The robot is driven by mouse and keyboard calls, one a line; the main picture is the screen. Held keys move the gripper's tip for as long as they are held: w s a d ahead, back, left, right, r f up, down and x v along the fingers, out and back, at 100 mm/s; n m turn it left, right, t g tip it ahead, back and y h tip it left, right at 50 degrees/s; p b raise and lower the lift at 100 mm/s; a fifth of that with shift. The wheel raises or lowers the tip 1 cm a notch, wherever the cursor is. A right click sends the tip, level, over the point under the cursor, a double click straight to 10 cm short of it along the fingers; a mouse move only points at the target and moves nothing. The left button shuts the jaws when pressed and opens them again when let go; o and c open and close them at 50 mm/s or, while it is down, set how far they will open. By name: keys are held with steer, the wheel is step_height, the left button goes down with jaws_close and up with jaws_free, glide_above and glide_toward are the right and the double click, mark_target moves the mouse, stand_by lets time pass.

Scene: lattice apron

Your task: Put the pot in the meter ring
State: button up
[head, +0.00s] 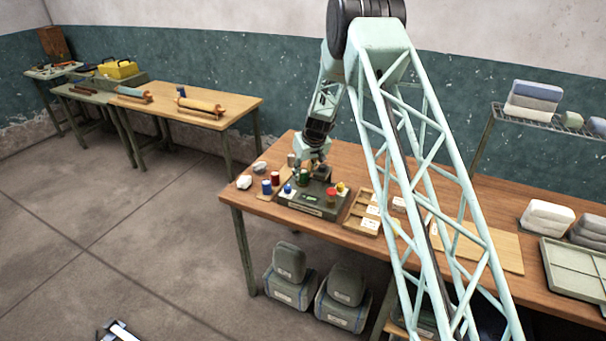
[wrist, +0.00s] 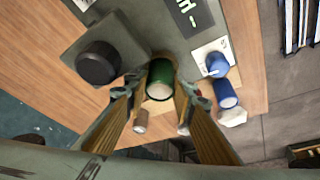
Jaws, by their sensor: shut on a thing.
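A green pot (wrist: 159,72) sits between the fingertips of my gripper (wrist: 160,92) in the wrist view, and the jaws are shut on it. In the head view the green pot (head: 303,176) shows just below my gripper (head: 311,164), over the grey-green meter box (head: 308,206). I cannot make out a ring clearly. I cannot tell whether the pot touches the meter.
Blue knob-like (head: 288,188), red (head: 331,195) and yellow (head: 341,187) items are on or by the meter. A red pot (head: 276,178) and a blue pot (head: 267,187) stand left of it, near white lumps (head: 244,182). A wooden compartment tray (head: 361,220) lies to the right.

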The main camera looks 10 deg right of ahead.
steer(key=shift+f, duration=0.15)
steer(key=o, duration=0.8)
steer(key=shift+o, duration=0.2)
steer(key=shift+r, duration=0.2)
steer(key=shift+r, duration=0.2)
steer(key=v, duration=1.1)
steer(key=shift+s+r+b, duration=0.2)
steer(key=shift+r+b, duration=0.05)
steer(key=shift+b, duration=0.15)
stand_by(0.4)
